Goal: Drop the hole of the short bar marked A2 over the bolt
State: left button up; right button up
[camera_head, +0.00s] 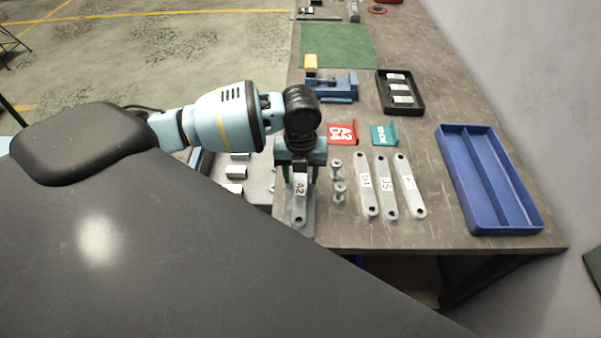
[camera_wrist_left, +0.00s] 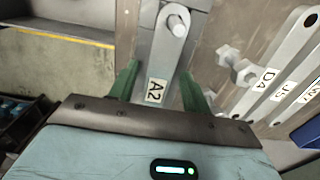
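The short bar marked A2 (camera_head: 299,205) lies along a grey block (camera_head: 308,228) at the table's front left, label up. In the left wrist view the bar (camera_wrist_left: 166,60) has a bolt (camera_wrist_left: 178,24) standing up at its far, rounded end. The bolt appears to come up through the hole; how far down the bar sits is hard to tell. My left gripper (camera_head: 301,175) points down over the label end. Its green fingers (camera_wrist_left: 160,84) stand on either side of the bar, with narrow gaps showing. My right gripper is out of view.
Two loose bolts (camera_head: 338,178) stand just right of the block. Several labelled bars (camera_head: 386,188) lie beyond them, then a blue divided tray (camera_head: 489,180). Red (camera_head: 342,134) and teal (camera_head: 384,135) signs, a blue vise-like fixture (camera_head: 331,88) and a black tray (camera_head: 401,107) stand behind.

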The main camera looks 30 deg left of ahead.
pick_arm(q)
jog(key=shift+o, duration=0.3)
notch_tip(320, 180, up, 8)
jog(key=shift+f, duration=0.1)
dwell(0.4)
dwell(0.7)
